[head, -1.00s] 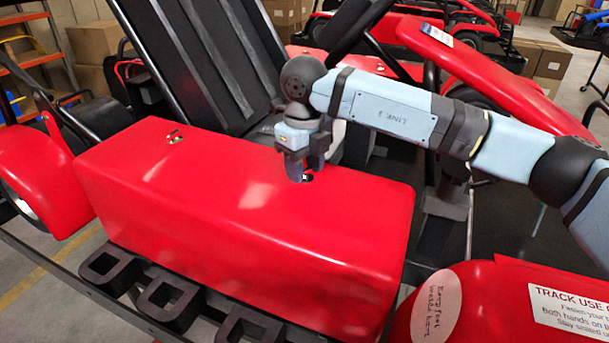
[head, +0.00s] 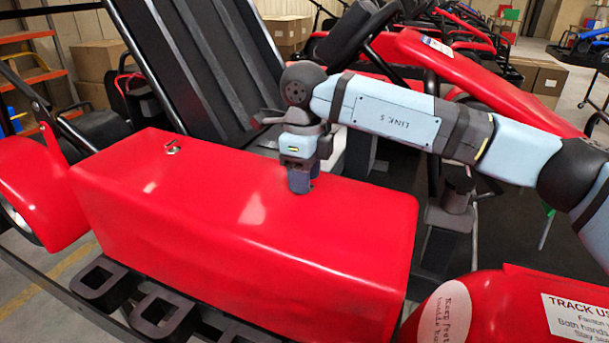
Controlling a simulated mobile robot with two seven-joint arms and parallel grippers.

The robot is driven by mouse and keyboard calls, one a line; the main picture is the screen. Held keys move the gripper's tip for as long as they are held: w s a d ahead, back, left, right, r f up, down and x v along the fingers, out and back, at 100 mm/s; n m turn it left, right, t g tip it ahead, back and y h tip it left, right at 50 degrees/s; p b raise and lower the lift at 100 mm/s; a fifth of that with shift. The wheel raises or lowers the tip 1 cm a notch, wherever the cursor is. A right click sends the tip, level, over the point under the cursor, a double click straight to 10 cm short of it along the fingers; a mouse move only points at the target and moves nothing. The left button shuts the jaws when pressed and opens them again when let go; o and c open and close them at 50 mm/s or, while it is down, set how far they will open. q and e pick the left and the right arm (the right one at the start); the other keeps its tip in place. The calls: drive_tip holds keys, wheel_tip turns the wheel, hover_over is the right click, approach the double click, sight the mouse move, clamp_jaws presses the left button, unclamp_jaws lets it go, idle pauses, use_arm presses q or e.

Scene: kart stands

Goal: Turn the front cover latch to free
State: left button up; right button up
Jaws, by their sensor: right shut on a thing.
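The red cover (head: 240,240) is a long box-shaped pod on the side of the kart. One small metal latch (head: 173,148) shows on its top at the left end. My right gripper (head: 300,184) points down onto the cover's top near the right end, its fingers shut on a second latch there. That latch is hidden by the fingers, so I cannot tell which way it is turned. My left gripper is not in view.
The black seat (head: 205,70) and the steering wheel (head: 345,35) stand behind the cover. Black square steps (head: 100,284) run along the near side. A red panel with labels (head: 500,310) is at the lower right. Boxes and shelves are at the back.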

drive_tip(key=o, duration=0.9)
drive_tip(key=shift+r, duration=0.1)
wheel_tip(320, 180, up, 14)
drive_tip(key=shift+f, duration=0.1)
